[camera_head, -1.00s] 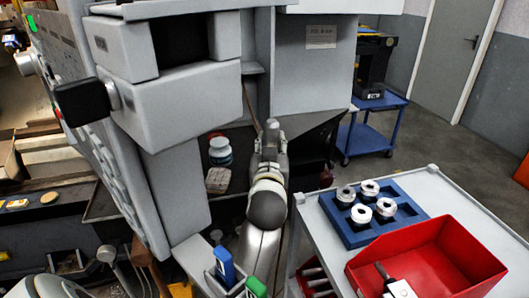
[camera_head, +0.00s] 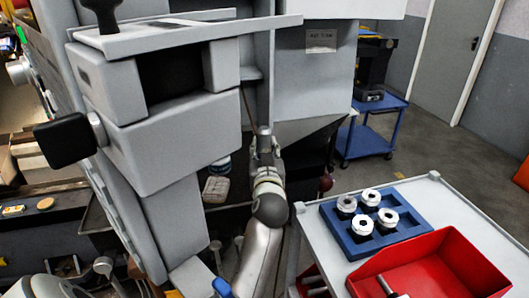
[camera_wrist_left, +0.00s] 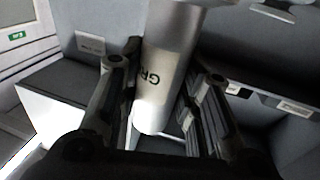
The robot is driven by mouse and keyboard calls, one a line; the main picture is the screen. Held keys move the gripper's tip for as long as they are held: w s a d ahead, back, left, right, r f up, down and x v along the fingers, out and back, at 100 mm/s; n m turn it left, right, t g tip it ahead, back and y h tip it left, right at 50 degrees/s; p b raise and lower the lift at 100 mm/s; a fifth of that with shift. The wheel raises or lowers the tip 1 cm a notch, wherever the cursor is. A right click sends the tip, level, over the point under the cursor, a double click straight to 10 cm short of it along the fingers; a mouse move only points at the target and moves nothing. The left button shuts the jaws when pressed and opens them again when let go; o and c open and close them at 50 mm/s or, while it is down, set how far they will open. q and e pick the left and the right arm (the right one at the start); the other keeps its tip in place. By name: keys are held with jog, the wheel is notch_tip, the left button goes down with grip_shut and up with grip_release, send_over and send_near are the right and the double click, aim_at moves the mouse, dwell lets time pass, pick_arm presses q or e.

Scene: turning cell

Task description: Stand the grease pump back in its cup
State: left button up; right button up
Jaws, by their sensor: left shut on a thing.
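My left gripper (camera_head: 264,146) is in front of the grey machine, above a dark recess. In the left wrist view its two dark fingers (camera_wrist_left: 165,78) are shut on the sides of a pale grey cylinder, the grease pump (camera_wrist_left: 160,72). Dark letters beginning "GR" show on its side. The pump's upper end runs out of the top of that picture. In the head view the pump is hard to tell from the gripper. I cannot make out the cup in either view. My right gripper is not in view.
The grey machine's box-shaped housing (camera_head: 172,110) stands close on the left of my arm. On the right a trolley (camera_head: 330,265) carries a blue tray (camera_head: 345,241) with several metal rings and a red bin (camera_head: 440,262). A pale block (camera_head: 215,188) lies in the recess.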

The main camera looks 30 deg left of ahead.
pick_arm(q)
jog(key=shift+f, duration=0.35)
jog(key=shift+f, duration=0.15)
jog(key=o, duration=1.1)
